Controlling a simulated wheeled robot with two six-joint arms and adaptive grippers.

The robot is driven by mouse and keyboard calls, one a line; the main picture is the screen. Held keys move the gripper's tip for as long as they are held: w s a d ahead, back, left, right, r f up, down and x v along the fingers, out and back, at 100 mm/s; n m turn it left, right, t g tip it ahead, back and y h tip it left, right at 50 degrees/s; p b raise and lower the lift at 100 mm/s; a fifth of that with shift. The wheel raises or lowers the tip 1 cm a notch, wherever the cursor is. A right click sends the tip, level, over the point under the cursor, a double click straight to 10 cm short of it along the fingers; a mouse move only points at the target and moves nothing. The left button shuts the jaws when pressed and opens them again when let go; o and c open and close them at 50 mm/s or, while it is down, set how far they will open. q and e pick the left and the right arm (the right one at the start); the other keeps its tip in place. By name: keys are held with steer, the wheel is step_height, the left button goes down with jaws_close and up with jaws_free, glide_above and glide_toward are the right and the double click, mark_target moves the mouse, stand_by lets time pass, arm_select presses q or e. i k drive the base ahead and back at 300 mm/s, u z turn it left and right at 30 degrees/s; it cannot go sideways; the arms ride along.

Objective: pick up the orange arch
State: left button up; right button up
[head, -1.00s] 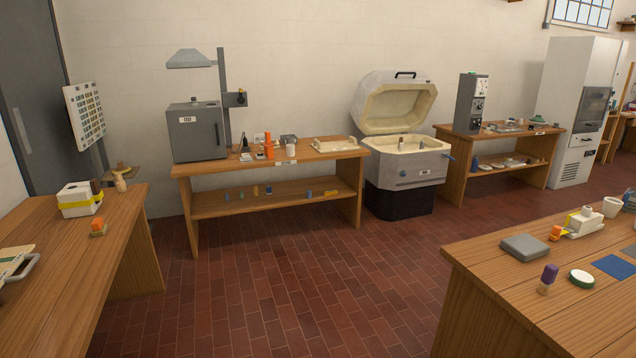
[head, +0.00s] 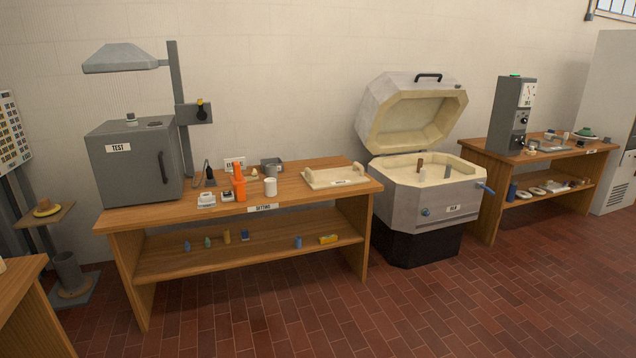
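No shape that I can clearly tell as an orange arch shows at this moment. The one plainly orange thing is a tall, narrow, bottle-like object (head: 240,187) standing upright near the front edge of the wooden bench (head: 318,205), left of a white cup. It is too small to tell its exact form. Neither of my grippers is in view.
The bench carries a grey test oven (head: 135,163), a white cup (head: 270,187) and a cream tray (head: 336,177). Right of it stands an open cream-lined machine (head: 428,193), then another bench (head: 540,156). A table corner (head: 30,310) is at lower left. The brick floor in front is clear.

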mark_target(237, 180)
steer(key=i, duration=4.05)
steer(key=u, duration=0.05)
